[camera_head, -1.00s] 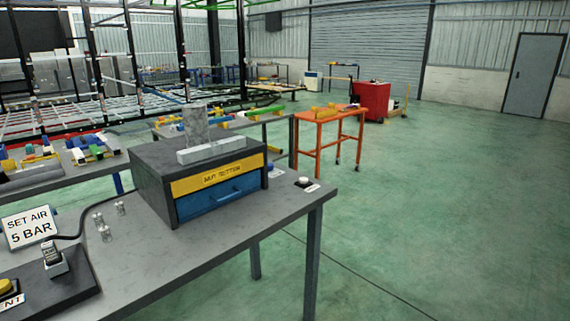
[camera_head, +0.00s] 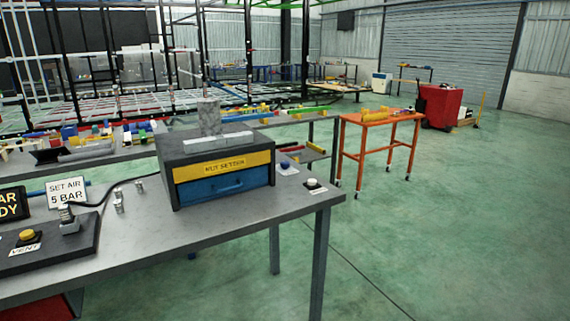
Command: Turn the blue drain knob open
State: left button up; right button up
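A small blue knob-like piece (camera_head: 285,164) sits on a pale base on the grey workbench (camera_head: 245,212), just right of the nut setter box. It may be the drain knob, but it is too small to read its position. Another small blue spot (camera_head: 192,256) shows below the bench's front edge, and I cannot tell what it is. Neither of my grippers is in view.
The dark nut setter box (camera_head: 168,180) with a blue drawer stands on the bench. A yellow vent button (camera_head: 27,235), a "SET AIR 5 BAR" sign (camera_head: 67,192) and small metal fittings are left.

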aim_at(284, 165)
jog(key=i+l, duration=0.55)
jog(key=i, duration=0.25)
